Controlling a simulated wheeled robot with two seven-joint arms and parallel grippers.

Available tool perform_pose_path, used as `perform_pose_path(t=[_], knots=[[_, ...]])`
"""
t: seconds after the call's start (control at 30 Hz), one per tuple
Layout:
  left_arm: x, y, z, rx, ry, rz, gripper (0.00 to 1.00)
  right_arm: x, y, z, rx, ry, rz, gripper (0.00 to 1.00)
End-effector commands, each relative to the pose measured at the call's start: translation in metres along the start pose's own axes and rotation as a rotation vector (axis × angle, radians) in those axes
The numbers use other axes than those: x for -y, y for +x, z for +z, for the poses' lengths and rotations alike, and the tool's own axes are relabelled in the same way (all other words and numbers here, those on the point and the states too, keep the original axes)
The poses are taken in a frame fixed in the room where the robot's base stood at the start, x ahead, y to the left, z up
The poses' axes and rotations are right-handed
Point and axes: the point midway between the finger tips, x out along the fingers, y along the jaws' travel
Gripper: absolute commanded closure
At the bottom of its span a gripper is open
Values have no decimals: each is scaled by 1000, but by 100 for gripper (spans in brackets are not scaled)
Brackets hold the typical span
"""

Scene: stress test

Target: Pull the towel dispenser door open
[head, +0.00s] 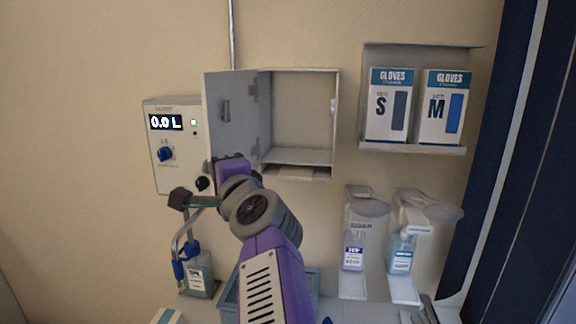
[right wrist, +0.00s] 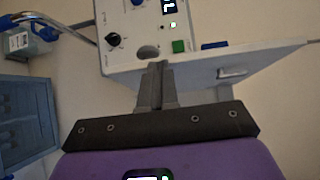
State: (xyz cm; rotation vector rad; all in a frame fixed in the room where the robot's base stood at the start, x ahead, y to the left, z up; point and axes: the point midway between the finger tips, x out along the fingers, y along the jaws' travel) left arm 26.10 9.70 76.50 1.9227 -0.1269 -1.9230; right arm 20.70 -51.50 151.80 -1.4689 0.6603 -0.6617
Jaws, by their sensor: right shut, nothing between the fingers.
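The towel dispenser (head: 303,118) is a grey wall cabinet, and its inside looks empty. Its door (head: 238,105) stands wide open, swung out to the left on the cabinet's left side. A small latch shows on the door's inner face, and the door (right wrist: 262,62) also shows in the right wrist view. My right gripper (head: 213,165) is by the door's lower free corner, with its fingers mostly hidden by the wrist. In the right wrist view its fingers (right wrist: 155,68) are shut and empty, close to the door; I cannot tell whether they touch it. My left gripper is not in view.
A suction unit (head: 160,120) with a display and knobs is left of the door, with a bottle (head: 200,277) below. Glove boxes (head: 389,105) sit on a shelf (head: 412,148) at right. Two pump dispensers (head: 354,245) (head: 402,250) hang below. A blue bin (head: 312,290) is low behind my arm.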

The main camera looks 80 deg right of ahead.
Motion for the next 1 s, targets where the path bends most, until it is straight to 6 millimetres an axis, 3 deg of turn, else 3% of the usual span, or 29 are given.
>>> perform_pose_path(t=[0.47, 0.83, 1.0], knots=[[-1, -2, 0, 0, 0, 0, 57, 4, 1, 1, 3, 0, 1, 100], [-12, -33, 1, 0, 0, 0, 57, 72, 1, 0, 0, -1, -2, 100], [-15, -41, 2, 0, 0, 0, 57, 93, 1, 0, 1, -1, 0, 100]])
